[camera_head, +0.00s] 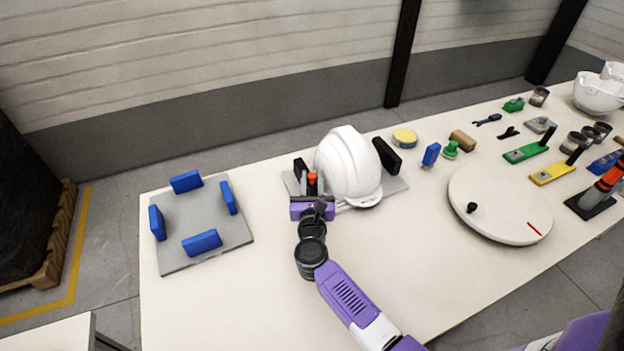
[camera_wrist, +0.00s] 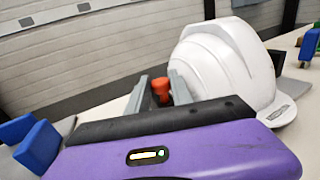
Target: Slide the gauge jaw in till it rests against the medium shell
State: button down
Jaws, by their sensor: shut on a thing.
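The white helmet shell (camera_head: 348,165) sits on the grey gauge plate (camera_head: 393,186), between a black upright block (camera_head: 387,155) on its right and another black block, the jaw (camera_head: 299,167), on its left. My gripper (camera_head: 312,184) is at the left end of the gauge, shut on the orange-red knob (camera_head: 312,177) by the jaw. In the wrist view the fingers stand on both sides of the knob (camera_wrist: 160,88), with the shell (camera_wrist: 228,62) close on their right. My gripper hides part of the jaw, and I cannot tell whether it touches the shell.
A grey plate (camera_head: 190,222) with several blue blocks lies at the left. A round white turntable (camera_head: 500,205) stands to the right. A yellow-topped tin (camera_head: 405,138), a blue block (camera_head: 431,155) and a green knob (camera_head: 450,149) lie beyond the gauge. The front middle tabletop is clear beside my arm.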

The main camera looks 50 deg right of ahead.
jog(key=shift+s+d+f, duration=0.1)
jog(key=shift+s+d, duration=0.3)
jog(key=shift+d, duration=0.2)
jog(key=shift+s+d, duration=0.4)
jog(key=shift+d, duration=0.2)
jog(key=c, duration=1.1)
grip_release()
jog(key=shift+c, duration=0.2)
jog(key=b+v, duration=0.1)
jog(key=v, duration=0.6)
jog(key=shift+s+a, duration=0.2)
jog(key=shift+a, duration=0.15)
